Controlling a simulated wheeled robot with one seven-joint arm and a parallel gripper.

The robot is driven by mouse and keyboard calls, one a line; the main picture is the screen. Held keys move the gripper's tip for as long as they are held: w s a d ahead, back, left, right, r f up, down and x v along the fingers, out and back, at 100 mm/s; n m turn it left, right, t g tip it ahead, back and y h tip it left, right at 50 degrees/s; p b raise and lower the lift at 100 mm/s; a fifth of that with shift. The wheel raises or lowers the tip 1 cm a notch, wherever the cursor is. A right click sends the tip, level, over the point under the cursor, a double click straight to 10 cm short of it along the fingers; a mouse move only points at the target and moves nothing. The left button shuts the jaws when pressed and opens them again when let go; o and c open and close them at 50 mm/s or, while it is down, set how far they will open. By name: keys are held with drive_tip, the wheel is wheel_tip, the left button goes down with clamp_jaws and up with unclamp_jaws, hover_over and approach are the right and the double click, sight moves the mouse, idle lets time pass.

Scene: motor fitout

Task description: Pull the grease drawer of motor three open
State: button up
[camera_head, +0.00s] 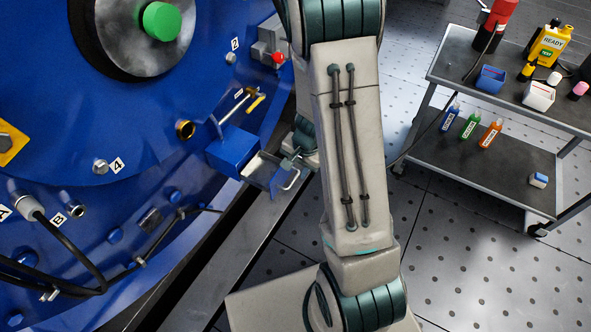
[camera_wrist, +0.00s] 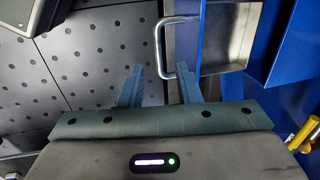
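The blue grease drawer housing (camera_head: 233,150) is on the blue motor's side, left of my arm in the head view. A grey, open-topped drawer (camera_head: 262,168) sticks out of it, with a metal loop handle (camera_head: 291,181) on its outer face. In the wrist view the drawer's grey inside (camera_wrist: 224,35) shows at upper right, with the handle (camera_wrist: 158,45) left of it. My gripper (camera_wrist: 158,80) is open, its two teal fingers apart. The handle's long bar appears between the fingertips, the right finger close to its lower end; I cannot tell whether they touch. My arm hides much of the gripper in the head view.
A grey cart (camera_head: 485,75) with bottles and small boxes stands at the right. A yellow-handled valve (camera_head: 256,103) is just above the drawer housing. A metal rail (camera_head: 215,265) runs below the motor. The perforated floor (camera_head: 470,265) is clear at lower right.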

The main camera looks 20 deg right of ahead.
wheel_tip(320, 180, up, 9)
drive_tip(key=s+d+p, duration=0.1)
drive_tip(key=p, duration=0.2)
drive_tip(key=shift+s, duration=0.25)
drive_tip(key=shift+d+r, duration=0.1)
drive_tip(key=s+a+r+n+p, duration=0.1)
drive_tip(key=s+r+n+p, duration=0.2)
drive_tip(key=r+p, duration=0.4)
drive_tip(key=s+a+r+n+h+p, duration=0.1)
drive_tip(key=s+r+p, duration=0.5)
drive_tip(key=r, duration=1.4)
drive_tip(key=s+a+r+n+t+p, duration=0.1)
drive_tip(key=s+a+r+n+p, duration=0.2)
drive_tip(key=r, duration=1)
drive_tip(key=s+n+p, duration=0.2)
drive_tip(key=p, duration=0.3)
drive_tip(key=shift+a+r+p, duration=0.2)
drive_tip(key=shift+r+p, duration=0.05)
drive_tip(key=shift+p, duration=0.1)
